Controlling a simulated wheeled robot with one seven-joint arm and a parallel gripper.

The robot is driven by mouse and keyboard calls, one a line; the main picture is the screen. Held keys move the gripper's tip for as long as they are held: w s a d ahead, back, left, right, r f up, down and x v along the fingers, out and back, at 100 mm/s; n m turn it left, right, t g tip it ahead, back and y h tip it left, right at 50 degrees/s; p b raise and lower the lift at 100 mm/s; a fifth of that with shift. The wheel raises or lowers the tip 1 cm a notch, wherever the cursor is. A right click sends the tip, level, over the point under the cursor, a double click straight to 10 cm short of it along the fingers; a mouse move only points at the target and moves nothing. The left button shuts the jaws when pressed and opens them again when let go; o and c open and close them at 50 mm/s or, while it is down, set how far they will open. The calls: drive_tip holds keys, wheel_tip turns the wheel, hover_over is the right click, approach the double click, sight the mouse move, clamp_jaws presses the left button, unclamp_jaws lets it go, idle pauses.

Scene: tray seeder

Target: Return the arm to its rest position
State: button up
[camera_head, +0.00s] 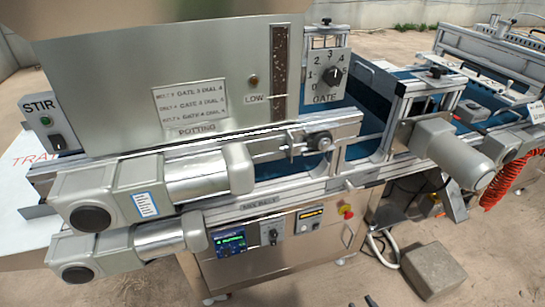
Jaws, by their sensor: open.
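Two small dark tips at the bottom edge of the head view look like the fingertips of my gripper (361,302). They are apart, with nothing seen between them. The rest of my gripper and my arm are below the picture, hidden. The tips show in front of the concrete floor, below the seeder machine (270,200), and appear clear of it.
The machine's control panel (265,237) has a lit screen, and a red stop button (346,211) sits to its right. Grey motors (150,190) jut out at the left. A motor (455,152), orange coiled hose (505,180) and concrete block (433,270) are at right.

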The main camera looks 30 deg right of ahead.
drive_tip(key=w+d+r+n+g+y, duration=0.1)
drive_tip(key=w+r+n+g+y, duration=0.75)
drive_tip(key=w+r+n, duration=0.55)
drive_tip(key=w+a+r+n+g, duration=0.4)
drive_tip(key=a+r+n, duration=0.5)
drive_tip(key=r, duration=0.4)
drive_tip(key=a+r+n+h, duration=0.4)
drive_tip(key=a+r+n, duration=0.4)
drive_tip(key=a+r, duration=0.25)
drive_tip(key=s+a+r+n+t+h, duration=0.1)
drive_tip(key=s+a+r+n, duration=0.2)
drive_tip(key=s+a, duration=0.25)
drive_tip(key=s+a+r+n+t, duration=0.1)
drive_tip(key=s+a+r+n, duration=0.25)
drive_tip(key=s, duration=0.25)
wheel_tip(320, 180, up, 15)
drive_tip(key=p, duration=1.5)
drive_tip(key=shift+w, duration=0.2)
